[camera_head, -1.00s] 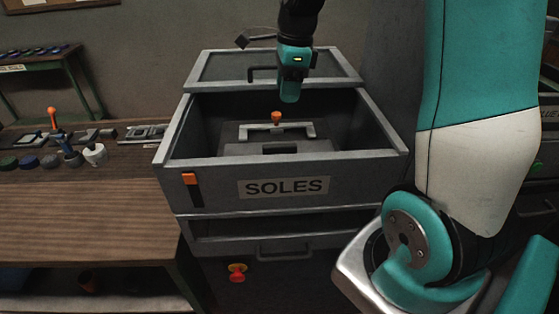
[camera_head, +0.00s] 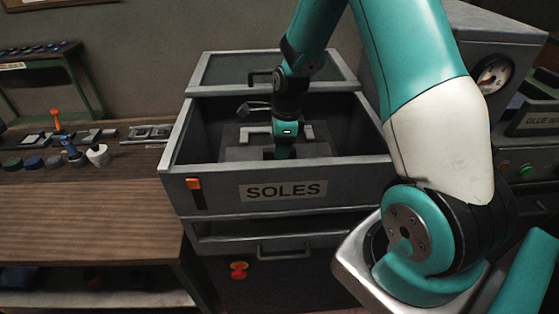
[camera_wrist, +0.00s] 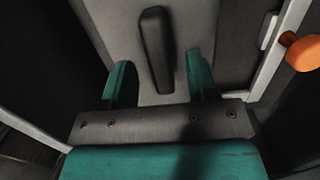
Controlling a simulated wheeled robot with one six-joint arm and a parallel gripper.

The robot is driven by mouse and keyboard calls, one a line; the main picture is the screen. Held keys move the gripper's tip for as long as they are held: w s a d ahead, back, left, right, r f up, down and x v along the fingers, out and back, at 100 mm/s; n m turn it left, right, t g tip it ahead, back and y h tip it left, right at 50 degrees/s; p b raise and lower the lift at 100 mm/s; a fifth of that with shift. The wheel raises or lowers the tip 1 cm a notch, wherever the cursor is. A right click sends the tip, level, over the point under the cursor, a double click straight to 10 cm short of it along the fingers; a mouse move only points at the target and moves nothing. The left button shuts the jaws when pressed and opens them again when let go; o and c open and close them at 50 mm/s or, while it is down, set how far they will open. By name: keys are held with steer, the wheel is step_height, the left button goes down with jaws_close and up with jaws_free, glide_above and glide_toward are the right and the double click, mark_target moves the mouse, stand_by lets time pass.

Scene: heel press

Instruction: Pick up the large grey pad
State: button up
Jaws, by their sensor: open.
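A large flat grey pad (camera_head: 237,154) lies inside the open SOLES drawer. In the wrist view the grey pad (camera_wrist: 119,37) carries a raised dark bar (camera_wrist: 156,48), like a handle. My gripper (camera_head: 283,153) points down into the drawer over the pad, and its tips are hard to see in the head view. In the wrist view my gripper (camera_wrist: 161,78) is open, with one green finger on each side of the bar. Gaps show between the bar and both fingers. The pad's near part is hidden behind my gripper.
The drawer's grey walls (camera_head: 345,178) surround my gripper. A pale bracket (camera_wrist: 270,55) with an orange knob (camera_wrist: 304,51) stands close by on the right in the wrist view. The wooden bench (camera_head: 90,215) on the left holds several small pads and tools; its front is clear.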

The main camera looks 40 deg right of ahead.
steer(key=shift+w+a+f, duration=0.1)
steer(key=shift+f, duration=1.2)
jaws_close()
steer(key=shift+r, duration=0.15)
